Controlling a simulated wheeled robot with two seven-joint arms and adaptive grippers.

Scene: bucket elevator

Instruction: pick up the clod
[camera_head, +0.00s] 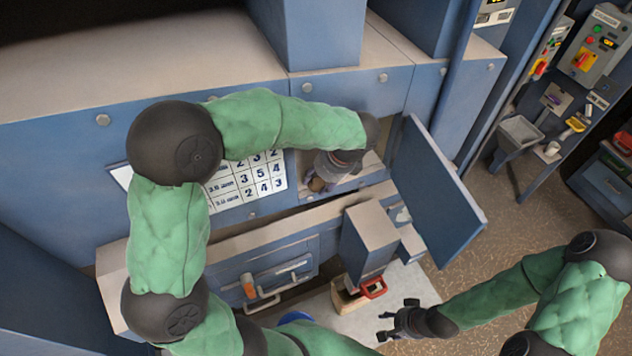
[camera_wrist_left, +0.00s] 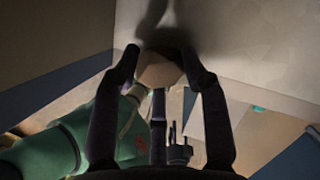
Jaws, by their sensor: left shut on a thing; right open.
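The clod (camera_wrist_left: 160,72) is a brownish lump between the fingertips of my left gripper in the left wrist view. My left gripper (camera_wrist_left: 158,62) is shut on it, close to a pale surface. In the head view my left gripper (camera_head: 318,184) is inside the opening in the blue machine, and the clod (camera_head: 317,185) shows as a small brown patch at its fingers. My right gripper (camera_head: 388,326) is open and empty above the pale platform at the lower right.
A blue hinged door (camera_head: 436,190) stands open right of the opening. A number chart (camera_head: 247,184) is on the machine front. A box with a red handle (camera_head: 374,288) stands on the pale platform (camera_head: 410,287). Control panels (camera_head: 598,45) are at the far right.

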